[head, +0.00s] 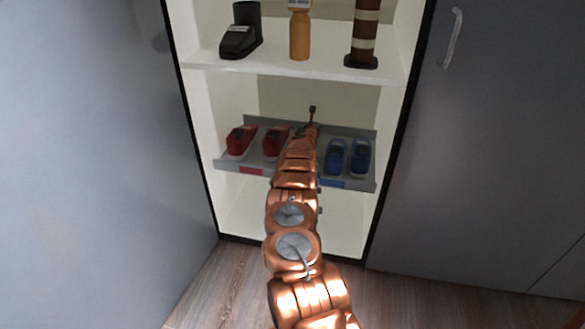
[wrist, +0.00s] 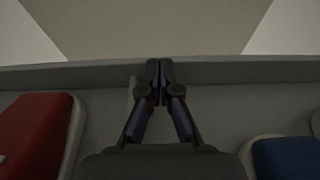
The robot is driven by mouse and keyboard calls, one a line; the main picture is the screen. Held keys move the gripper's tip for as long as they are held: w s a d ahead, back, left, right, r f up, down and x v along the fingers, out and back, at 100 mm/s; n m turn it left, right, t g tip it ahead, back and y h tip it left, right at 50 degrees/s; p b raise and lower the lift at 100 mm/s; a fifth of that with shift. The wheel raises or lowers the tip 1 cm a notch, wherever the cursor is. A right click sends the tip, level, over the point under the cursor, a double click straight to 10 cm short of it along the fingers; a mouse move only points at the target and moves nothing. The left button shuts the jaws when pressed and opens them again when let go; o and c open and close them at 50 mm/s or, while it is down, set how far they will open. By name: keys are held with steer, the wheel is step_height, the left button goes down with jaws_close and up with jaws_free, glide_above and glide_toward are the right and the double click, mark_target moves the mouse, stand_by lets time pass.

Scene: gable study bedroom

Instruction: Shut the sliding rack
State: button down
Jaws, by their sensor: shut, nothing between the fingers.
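The sliding rack (head: 262,122) is a grey tray inside an open white cabinet, below the upper shelf. It holds a pair of red shoes (head: 239,141) at left and a pair of blue shoes (head: 336,156) at right. I cannot tell exactly how far it is pulled out. My gripper (head: 312,109) is over the middle of the rack, between the pairs, with my arm hiding the middle of the front lip. In the wrist view my gripper (wrist: 160,76) is shut and empty, its tips in front of the rack's back wall (wrist: 85,75); contact is unclear.
The upper shelf (head: 290,75) holds a black boot (head: 240,31), an orange bottle (head: 299,35) and a brown striped boot (head: 364,35). Grey door panels stand at left (head: 100,150) and right (head: 480,160). The wooden floor (head: 225,290) in front is clear.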

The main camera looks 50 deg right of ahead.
steer(key=shift+d+r, duration=0.25)
steer(key=shift+d, duration=0.05)
steer(key=shift+s+r, duration=0.1)
steer(key=shift+r, duration=0.05)
steer(key=shift+f+b, duration=0.2)
steer(key=shift+b, duration=0.3)
